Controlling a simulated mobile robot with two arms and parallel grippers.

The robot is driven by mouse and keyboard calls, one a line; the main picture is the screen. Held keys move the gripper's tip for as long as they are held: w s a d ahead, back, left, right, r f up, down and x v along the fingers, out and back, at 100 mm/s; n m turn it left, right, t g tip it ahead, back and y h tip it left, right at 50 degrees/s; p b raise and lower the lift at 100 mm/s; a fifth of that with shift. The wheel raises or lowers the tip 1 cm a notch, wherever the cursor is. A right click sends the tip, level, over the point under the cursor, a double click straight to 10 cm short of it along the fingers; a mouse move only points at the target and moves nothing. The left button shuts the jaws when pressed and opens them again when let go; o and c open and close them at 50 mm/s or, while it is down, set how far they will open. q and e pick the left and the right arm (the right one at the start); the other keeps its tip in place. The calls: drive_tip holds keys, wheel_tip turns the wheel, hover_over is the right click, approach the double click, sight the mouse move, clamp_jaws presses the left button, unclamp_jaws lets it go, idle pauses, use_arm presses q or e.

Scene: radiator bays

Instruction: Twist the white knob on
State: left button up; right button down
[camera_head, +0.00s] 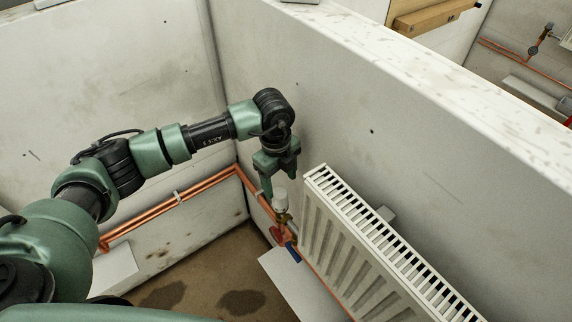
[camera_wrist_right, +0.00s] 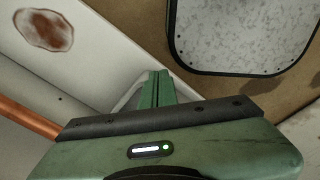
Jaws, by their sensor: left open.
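My left gripper (camera_head: 279,186) points down right at the knob from above. Its fingers are apart, one left of the knob and one behind or above it. I cannot tell whether either finger touches the knob. In the right wrist view my right gripper (camera_wrist_right: 156,90) shows its two green fingers close together, with nothing visible between them.
Copper pipes (camera_head: 170,205) run along the left wall to the corner. A partition wall (camera_head: 400,130) stands behind the radiator. A white board (camera_head: 300,285) lies below the valve. The right wrist view shows a grey speckled panel (camera_wrist_right: 240,35) and a rust-stained white surface (camera_wrist_right: 90,40).

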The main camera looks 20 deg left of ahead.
sight(279, 192)
use_arm(q)
drive_tip(key=shift+f+y, duration=0.2)
drive_tip(key=shift+y, duration=0.1)
drive_tip(key=f, duration=0.2)
drive_tip(key=s+f+p, duration=0.1)
drive_tip(key=shift+f+p, duration=0.3)
drive_tip(key=shift+f, duration=0.05)
drive_tip(key=f, duration=0.3)
drive_tip(key=shift+w+f+p, duration=0.15)
drive_tip(key=shift+w+p, duration=0.05)
drive_tip(key=shift+p, duration=0.2)
drive_tip(key=shift+f, duration=0.35)
use_arm(e)
drive_tip(key=shift+s+a+r, duration=0.2)
drive_tip(key=shift+s+r, duration=0.05)
drive_tip(key=shift+r, duration=0.35)
drive_tip(key=shift+s+a+r, duration=0.15)
drive_tip(key=shift+s+r, duration=0.05)
drive_tip(key=shift+r, duration=0.4)
use_arm(q)
drive_tip(key=shift+c, duration=1.3)
clamp_jaws()
use_arm(e)
drive_tip(key=shift+s+d, duration=0.15)
drive_tip(key=shift+d, duration=0.1)
use_arm(q)
drive_tip(key=shift+s+f, duration=0.1)
drive_tip(key=shift+f, duration=0.05)
use_arm(e)
drive_tip(key=shift+s+f, duration=0.1)
